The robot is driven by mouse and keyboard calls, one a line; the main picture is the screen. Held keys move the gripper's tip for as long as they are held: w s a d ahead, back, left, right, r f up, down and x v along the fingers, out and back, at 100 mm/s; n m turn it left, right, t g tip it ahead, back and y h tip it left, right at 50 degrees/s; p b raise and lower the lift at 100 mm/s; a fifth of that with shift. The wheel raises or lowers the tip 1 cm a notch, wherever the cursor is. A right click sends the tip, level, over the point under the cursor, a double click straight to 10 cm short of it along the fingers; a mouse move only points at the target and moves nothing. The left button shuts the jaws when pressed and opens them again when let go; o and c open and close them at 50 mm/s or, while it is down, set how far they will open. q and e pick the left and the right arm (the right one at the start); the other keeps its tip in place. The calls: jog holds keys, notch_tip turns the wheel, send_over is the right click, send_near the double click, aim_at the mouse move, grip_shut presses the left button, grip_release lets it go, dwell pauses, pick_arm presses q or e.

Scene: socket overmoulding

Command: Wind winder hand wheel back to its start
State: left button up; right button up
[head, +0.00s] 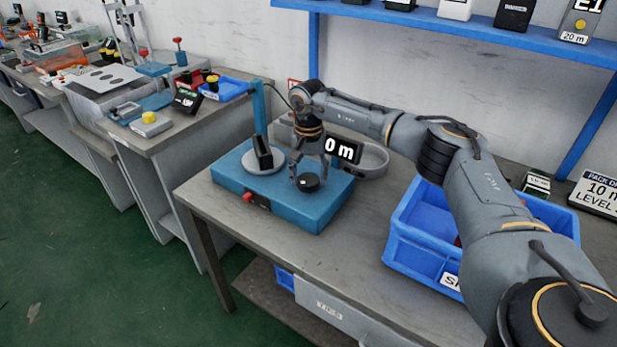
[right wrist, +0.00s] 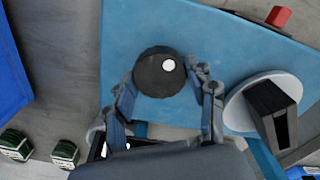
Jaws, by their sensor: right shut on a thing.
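The winder (head: 295,213) is a blue box on the grey table, with a grey disc (head: 262,161) bearing a black block and a display reading "0 m" (head: 343,149). Its hand wheel (head: 307,182) is a black round knob on the top face. My left gripper is not in view.
A blue crate (head: 400,236) stands on the table to the right of the winder. A red button (head: 248,197) is on the winder's front. A blue post (head: 259,112) rises behind it, and a blue shelf (head: 450,27) hangs above. The table's front strip is clear.

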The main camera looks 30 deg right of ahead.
aim_at(309, 179)
jog(key=shift+n, duration=1.1)
jog(key=o, duration=1.2)
jog(key=shift+c, duration=0.2)
notch_tip(309, 179, up, 12)
